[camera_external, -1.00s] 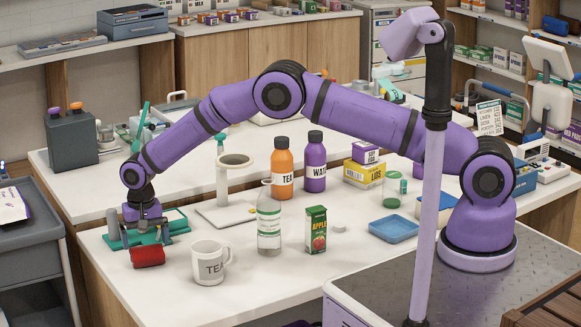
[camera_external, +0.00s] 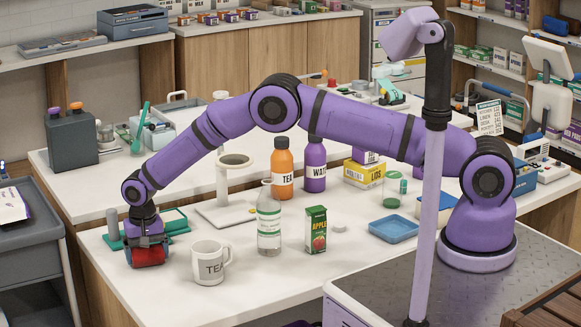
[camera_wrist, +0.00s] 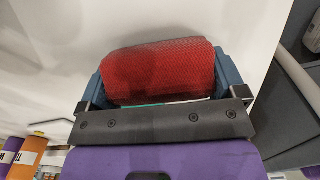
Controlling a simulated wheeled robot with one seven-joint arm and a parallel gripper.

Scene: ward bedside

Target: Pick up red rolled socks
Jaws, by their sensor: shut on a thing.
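The red rolled socks (camera_external: 148,256) are at the front left of the white table. They fill the middle of the wrist view (camera_wrist: 160,70) as a red textured roll. My gripper (camera_external: 147,250) points down over them, its two fingers at either end of the roll. It is shut on the socks, and in the wrist view my gripper (camera_wrist: 160,85) has a blue-grey finger on each side. I cannot tell whether the socks still touch the table.
A white TEA mug (camera_external: 209,264) stands just right of the socks. A green stand (camera_external: 176,222) is behind my gripper. A clear bottle (camera_external: 269,228) and an apple juice box (camera_external: 316,230) stand further right. The table's left edge is close by.

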